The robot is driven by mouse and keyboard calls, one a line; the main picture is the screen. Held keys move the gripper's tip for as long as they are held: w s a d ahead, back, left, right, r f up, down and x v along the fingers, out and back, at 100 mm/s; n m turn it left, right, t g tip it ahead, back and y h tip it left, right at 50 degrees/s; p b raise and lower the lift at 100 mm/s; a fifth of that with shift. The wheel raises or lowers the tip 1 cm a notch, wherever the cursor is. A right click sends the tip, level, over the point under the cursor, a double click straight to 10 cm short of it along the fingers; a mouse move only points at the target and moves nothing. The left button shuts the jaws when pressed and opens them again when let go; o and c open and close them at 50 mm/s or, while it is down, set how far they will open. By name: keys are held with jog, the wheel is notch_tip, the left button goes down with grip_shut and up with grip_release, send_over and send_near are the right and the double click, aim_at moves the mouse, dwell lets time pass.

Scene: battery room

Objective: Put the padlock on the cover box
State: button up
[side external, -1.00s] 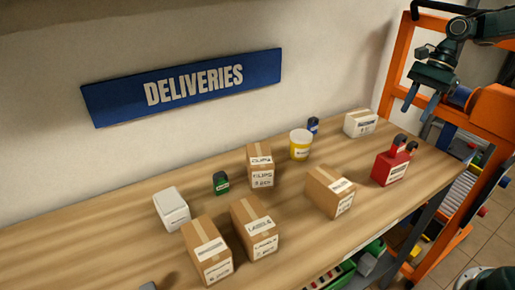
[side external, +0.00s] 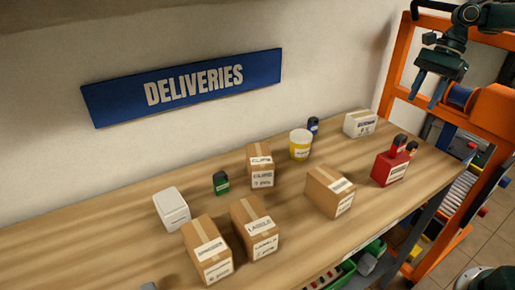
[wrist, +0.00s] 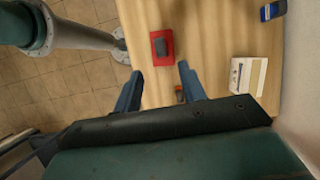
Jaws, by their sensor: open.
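My gripper (side external: 427,92) is open and empty, high above the right end of the table. In the wrist view its two blue fingers (wrist: 160,72) are spread apart. A red box (side external: 391,169) stands below it with a dark block (side external: 399,142) on top; the red box also shows in the wrist view (wrist: 161,58). A small dark and orange item (side external: 411,149) is close to the red box. In the wrist view it shows between the fingers (wrist: 180,95), apart from the red box. I cannot tell which thing is the padlock or the cover box; most labels are too small to read.
Several brown cartons (side external: 329,192), a white box (side external: 360,123), a pale box (side external: 172,209), a yellow tub (side external: 300,145), a blue item (side external: 313,125) and a green item (side external: 221,183) stand on the wooden table (side external: 110,235). An orange frame (side external: 401,60) stands at the right.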

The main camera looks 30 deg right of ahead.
dwell(0.5)
jog(key=s+a+r+n+t+h, duration=0.15)
jog(key=a+r+n, duration=0.25)
jog(key=a, duration=0.5)
jog(key=s+a+r+n+t, duration=0.1)
jog(key=s+a+r+n, duration=0.25)
jog(key=a, duration=0.55)
jog(key=s+a+f+n+t+h, duration=0.1)
jog(key=s+f+n, duration=0.1)
jog(key=s+n, duration=0.3)
jog(key=s+a+f+n+t+h, duration=0.1)
jog(key=s+n, duration=0.4)
jog(key=s, duration=0.5)
notch_tip(320, 180, down, 2)
jog(key=shift+s+a+f+t+h, duration=0.15)
jog(key=shift+s+a+t+h, duration=0.1)
jog(key=shift+t+h, duration=0.25)
